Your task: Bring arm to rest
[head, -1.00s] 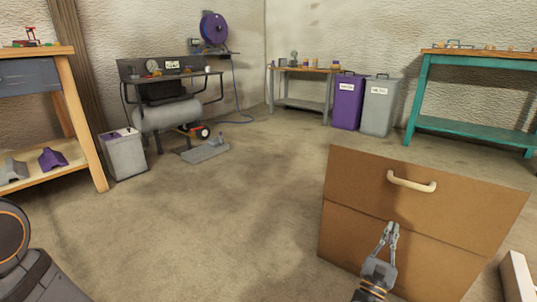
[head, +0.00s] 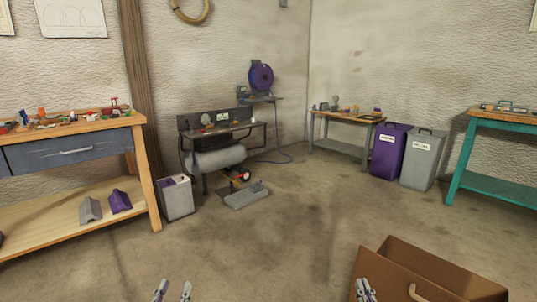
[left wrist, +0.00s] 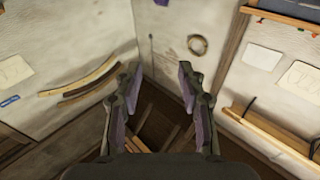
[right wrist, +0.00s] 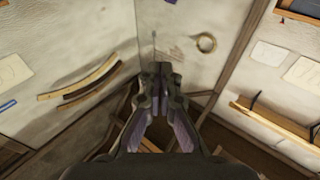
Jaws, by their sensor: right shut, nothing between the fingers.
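My left gripper (head: 172,291) shows at the bottom of the head view, with its two fingers apart. In the left wrist view its fingers (left wrist: 158,72) are spread, with nothing between the tips. My right gripper (head: 365,291) is at the bottom right of the head view, beside the left side of a brown box. In the right wrist view its fingertips (right wrist: 161,68) meet, with nothing held. Both wrist views look towards a wall corner.
The brown box (head: 385,262) with a pale handle (head: 416,293) stands at the lower right. A wooden workbench (head: 75,128) is at left, a compressor (head: 220,158) and bins (head: 388,150) behind. Curved laths (right wrist: 80,82) are on the wall. The middle floor is clear.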

